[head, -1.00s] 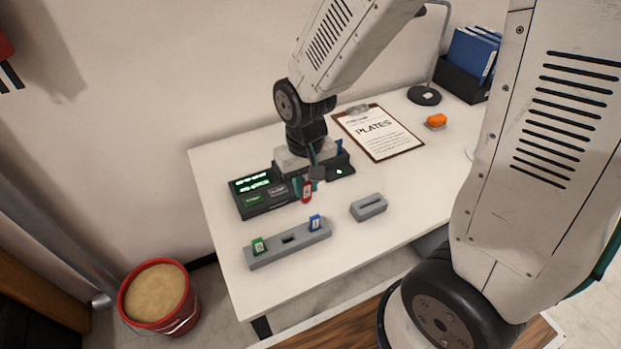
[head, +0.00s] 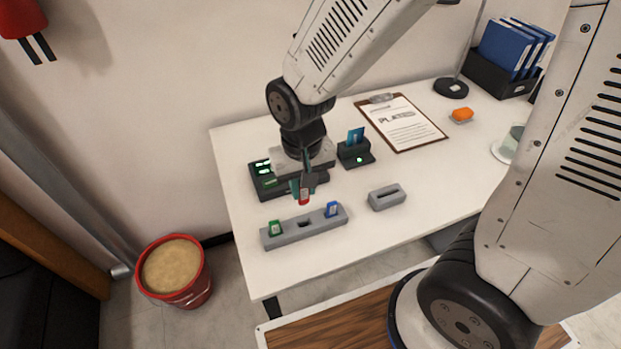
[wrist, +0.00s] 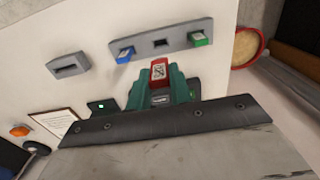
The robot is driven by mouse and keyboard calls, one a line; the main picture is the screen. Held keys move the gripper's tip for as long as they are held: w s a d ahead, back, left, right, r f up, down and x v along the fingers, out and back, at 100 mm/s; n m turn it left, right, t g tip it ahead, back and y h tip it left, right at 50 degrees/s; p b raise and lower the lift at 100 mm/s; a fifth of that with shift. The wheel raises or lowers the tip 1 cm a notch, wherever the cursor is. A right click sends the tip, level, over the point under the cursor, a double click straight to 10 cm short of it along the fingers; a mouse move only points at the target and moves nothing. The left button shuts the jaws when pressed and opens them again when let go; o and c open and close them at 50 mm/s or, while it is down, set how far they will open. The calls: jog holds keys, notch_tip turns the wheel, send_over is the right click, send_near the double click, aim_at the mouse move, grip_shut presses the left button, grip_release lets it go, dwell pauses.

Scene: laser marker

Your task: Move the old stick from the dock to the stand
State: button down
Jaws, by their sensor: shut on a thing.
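My gripper (head: 303,188) is shut on a red stick (head: 303,199) with a pale label, held above the table just behind the long grey stand (head: 304,237). In the wrist view the red stick (wrist: 159,70) stands out from between the green fingers (wrist: 163,88), apart from the stand (wrist: 180,40). The stand holds a green stick (head: 275,228) at its left end and a blue stick (head: 332,209) at its right end. Its middle slot (head: 304,223) is empty. A black dock (head: 357,158) behind holds an upright blue card (head: 355,137).
A black console (head: 264,182) with green displays is partly hidden behind my gripper. A small grey block (head: 386,197) with one slot lies right of the stand. A clipboard (head: 400,122) and an orange object (head: 461,115) lie farther right. A red bucket (head: 172,270) stands on the floor.

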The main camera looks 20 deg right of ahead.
aim_at(304, 202)
dwell(0.4)
jog(key=shift+f, duration=2.95)
jog(key=shift+f, duration=1.7)
jog(key=c, duration=1.2)
grip_release()
jog(key=shift+r, duration=6.9)
